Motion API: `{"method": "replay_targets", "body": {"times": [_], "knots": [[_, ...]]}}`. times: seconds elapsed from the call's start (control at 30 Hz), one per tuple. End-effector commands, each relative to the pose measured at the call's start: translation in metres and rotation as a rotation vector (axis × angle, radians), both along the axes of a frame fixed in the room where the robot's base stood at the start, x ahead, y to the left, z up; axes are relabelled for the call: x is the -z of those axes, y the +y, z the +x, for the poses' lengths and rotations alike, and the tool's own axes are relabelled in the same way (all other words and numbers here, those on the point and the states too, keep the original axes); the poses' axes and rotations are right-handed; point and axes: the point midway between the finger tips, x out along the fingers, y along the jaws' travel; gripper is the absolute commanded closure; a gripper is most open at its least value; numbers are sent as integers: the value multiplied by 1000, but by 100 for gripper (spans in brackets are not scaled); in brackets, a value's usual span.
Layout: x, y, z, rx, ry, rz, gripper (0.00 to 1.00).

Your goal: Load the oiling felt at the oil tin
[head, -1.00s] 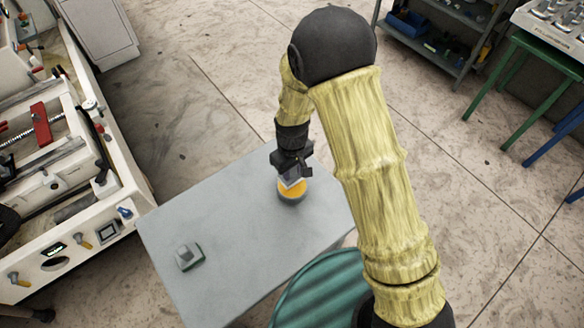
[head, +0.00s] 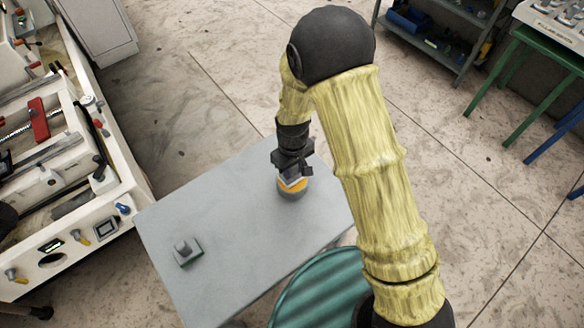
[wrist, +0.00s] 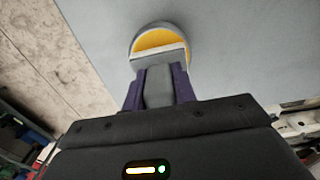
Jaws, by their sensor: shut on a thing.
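The oil tin (head: 293,193) is a round, shallow grey tin with a yellow-orange inside, standing on the grey table. In the wrist view the tin (wrist: 172,28) shows at the top, its orange surface partly covered. My gripper (head: 292,178) is directly over the tin and points down. It is shut on a pale flat piece, seemingly the oiling felt (wrist: 158,52), whose edge lies across the tin's opening. The purple-sided fingers (wrist: 158,85) hide part of it. I cannot tell whether the felt touches the oil.
The grey table (head: 240,235) is mostly bare. A small grey block with a knob on a green base (head: 187,252) sits at its left. A white machine (head: 80,210) stands to the left, and a ribbed teal drum (head: 325,290) by the front edge.

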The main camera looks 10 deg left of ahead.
Motion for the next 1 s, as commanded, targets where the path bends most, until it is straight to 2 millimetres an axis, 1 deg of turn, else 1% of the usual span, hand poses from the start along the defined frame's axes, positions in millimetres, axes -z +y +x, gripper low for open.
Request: {"method": "replay_targets", "body": {"times": [1.0], "knots": [[10, 1, -1, -3, 0, 0, 91]]}}
